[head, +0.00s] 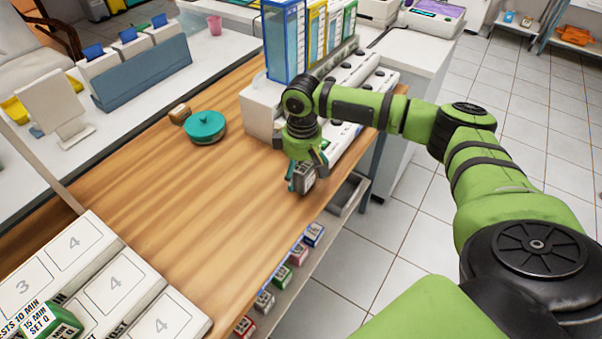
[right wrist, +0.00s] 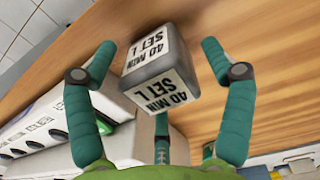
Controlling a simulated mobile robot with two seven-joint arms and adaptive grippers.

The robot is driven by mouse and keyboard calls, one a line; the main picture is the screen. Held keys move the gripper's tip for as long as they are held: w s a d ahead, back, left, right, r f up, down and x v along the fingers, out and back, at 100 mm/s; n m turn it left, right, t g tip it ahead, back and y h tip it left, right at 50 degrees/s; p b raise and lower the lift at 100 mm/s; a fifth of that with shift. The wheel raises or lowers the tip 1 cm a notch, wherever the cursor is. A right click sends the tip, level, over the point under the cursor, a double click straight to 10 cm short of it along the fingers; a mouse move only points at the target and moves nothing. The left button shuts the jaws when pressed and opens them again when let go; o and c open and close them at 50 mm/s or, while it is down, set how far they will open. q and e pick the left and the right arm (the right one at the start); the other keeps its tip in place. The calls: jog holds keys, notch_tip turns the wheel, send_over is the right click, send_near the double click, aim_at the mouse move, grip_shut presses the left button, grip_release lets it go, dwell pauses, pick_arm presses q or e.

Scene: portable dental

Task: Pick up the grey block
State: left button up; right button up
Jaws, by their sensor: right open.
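The grey block (head: 304,180), with white labels, is at the wooden table's right edge, partly hidden by my right gripper (head: 305,168). In the right wrist view the grey block (right wrist: 160,82) reads "40 MIN SET L" and lies between the spread teal fingers of my right gripper (right wrist: 158,50). The gripper is open, with a finger on either side and visible gaps to the block. My left gripper is not in view.
A white unit (head: 262,112) with coloured upright holders stands just behind the gripper. A teal round lid (head: 205,126) lies farther left. A numbered white tray (head: 115,282) and a green block (head: 52,322) are front left. Several blocks (head: 282,277) sit below the table edge. The table middle is clear.

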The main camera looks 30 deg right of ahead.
jog(key=shift+f, duration=0.45)
jog(key=shift+c, duration=0.4)
jog(key=c, duration=1.2)
jog(key=shift+r, duration=0.1)
